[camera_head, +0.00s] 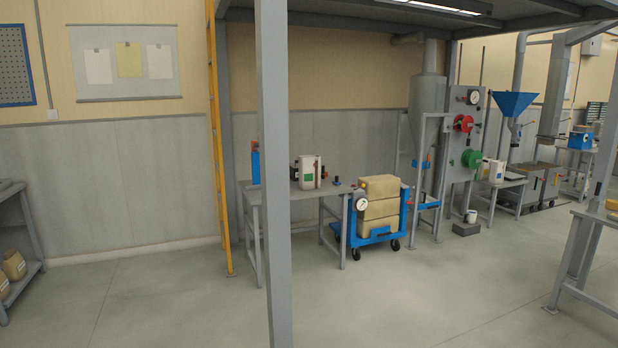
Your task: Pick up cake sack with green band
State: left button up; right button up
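No sack with a clear green band shows. Two small tan sacks or jars with pale labels, partly cut off, stand on the lower shelf at the left edge; one is this tan sack (14,264). Several tan sacks or blocks (379,209) are stacked on a blue cart; I cannot see a green band on them. A white container (309,171) with a green label stands on a grey table. Neither of my grippers is in view.
A grey post (273,120) stands close in front, with a yellow ladder (217,140) behind it. The cart (372,239) stands beside the grey table (263,189). A grey rack (32,235) is at left, a workbench (600,216) at right. The floor between is clear.

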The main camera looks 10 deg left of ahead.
aim_at(309, 166)
jog(key=i+z, duration=0.3)
jog(key=i, duration=2.6)
jog(key=i+u, duration=0.15)
jog(key=i, duration=0.4)
jog(key=i+l+u, duration=0.2)
jog(key=i, duration=0.35)
jog(key=i+l+u, duration=0.15)
jog(key=i, duration=0.35)
jog(key=i+l+u, duration=0.2)
jog(key=i, duration=0.35)
jog(key=l, duration=0.1)
